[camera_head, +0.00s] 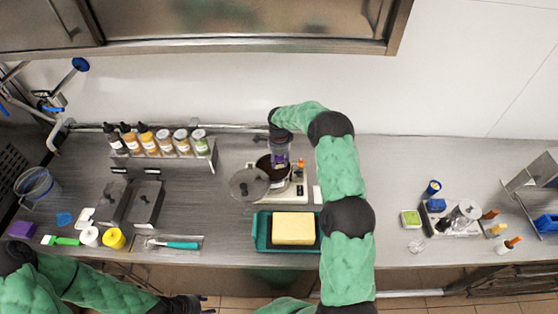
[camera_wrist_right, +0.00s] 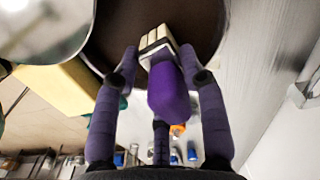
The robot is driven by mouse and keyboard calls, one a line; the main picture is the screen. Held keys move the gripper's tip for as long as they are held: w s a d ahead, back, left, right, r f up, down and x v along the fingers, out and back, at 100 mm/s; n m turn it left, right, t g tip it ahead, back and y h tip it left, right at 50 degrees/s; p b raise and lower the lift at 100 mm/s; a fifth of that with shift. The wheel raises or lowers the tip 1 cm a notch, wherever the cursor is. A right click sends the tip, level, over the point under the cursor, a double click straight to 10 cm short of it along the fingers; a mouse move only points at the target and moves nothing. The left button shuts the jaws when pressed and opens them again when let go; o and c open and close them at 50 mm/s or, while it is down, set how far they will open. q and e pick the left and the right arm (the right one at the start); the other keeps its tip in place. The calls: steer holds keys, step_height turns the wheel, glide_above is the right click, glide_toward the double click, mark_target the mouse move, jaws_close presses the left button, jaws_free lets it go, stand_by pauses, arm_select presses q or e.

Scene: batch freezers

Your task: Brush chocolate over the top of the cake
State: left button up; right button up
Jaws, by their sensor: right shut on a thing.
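The yellow block-shaped cake (camera_head: 294,228) sits on a dark plate inside a teal tray (camera_head: 262,238); part of the cake shows in the right wrist view (camera_wrist_right: 58,92). A pot of dark chocolate (camera_head: 264,163) stands on a white hot plate (camera_head: 296,190) behind it. My right gripper (camera_head: 280,156) is above the pot, shut on a brush with a purple handle (camera_wrist_right: 169,92) and pale bristles (camera_wrist_right: 154,44). The bristles are over the dark chocolate (camera_wrist_right: 118,38); I cannot tell whether they touch it. My left gripper (camera_head: 200,304) is at the bottom edge, away from the cake, partly cut off.
A round lid (camera_head: 249,184) is at the pot's left side. A bottle rack (camera_head: 165,148) and metal containers (camera_head: 146,203) stand left. A teal-handled spatula (camera_head: 176,244) lies at the front. Small items (camera_head: 455,218) stand right. Counter right of my arm is partly free.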

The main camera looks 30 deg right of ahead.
steer(key=shift+f+b, duration=0.5)
stand_by(0.7)
steer(key=shift+s+f+b, duration=0.1)
steer(key=shift+f+b, duration=0.05)
steer(key=shift+b, duration=0.25)
stand_by(2.0)
steer(key=shift+r+p, duration=1)
steer(key=shift+r, duration=2.65)
